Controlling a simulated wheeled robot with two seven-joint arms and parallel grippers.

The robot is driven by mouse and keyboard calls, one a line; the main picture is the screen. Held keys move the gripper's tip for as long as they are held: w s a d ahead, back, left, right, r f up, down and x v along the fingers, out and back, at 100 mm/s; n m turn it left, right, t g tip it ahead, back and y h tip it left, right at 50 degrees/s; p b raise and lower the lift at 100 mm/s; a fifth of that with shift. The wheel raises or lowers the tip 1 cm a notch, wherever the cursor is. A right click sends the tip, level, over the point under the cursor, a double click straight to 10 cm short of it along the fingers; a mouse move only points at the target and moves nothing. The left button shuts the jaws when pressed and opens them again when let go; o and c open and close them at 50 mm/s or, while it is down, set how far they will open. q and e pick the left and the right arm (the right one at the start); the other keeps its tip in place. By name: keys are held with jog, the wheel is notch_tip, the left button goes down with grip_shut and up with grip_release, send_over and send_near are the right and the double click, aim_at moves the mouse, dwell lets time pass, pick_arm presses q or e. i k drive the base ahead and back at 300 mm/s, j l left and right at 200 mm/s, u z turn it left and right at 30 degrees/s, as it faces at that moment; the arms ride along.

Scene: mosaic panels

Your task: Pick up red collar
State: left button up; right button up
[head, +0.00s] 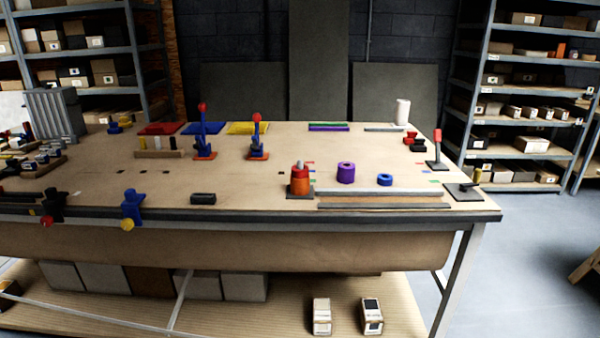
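The likely red collar (299,171) is a red band on a short stack near the front of the table, right of centre. A grey tip shows above it and an orange part (300,186) sits below it. At this size I cannot tell the exact shape of the red part. A purple collar (346,173) and a flat blue ring (385,180) stand to its right, apart from it. Neither of my grippers shows in the head view.
The wooden table (240,187) has bare room left of the stack. A black block (203,198) lies near the front edge. Blue toggle clamps (203,140) stand at the back. A red-handled clamp (437,150) stands at the right. A rail (385,192) runs along the front right.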

aim_at(296, 174)
jog(key=i+j+z, duration=0.15)
jog(key=i, duration=0.25)
jog(key=i+j+z, duration=0.1)
jog(key=i, duration=0.3)
jog(key=i+j+z, duration=0.15)
jog(key=i, duration=0.25)
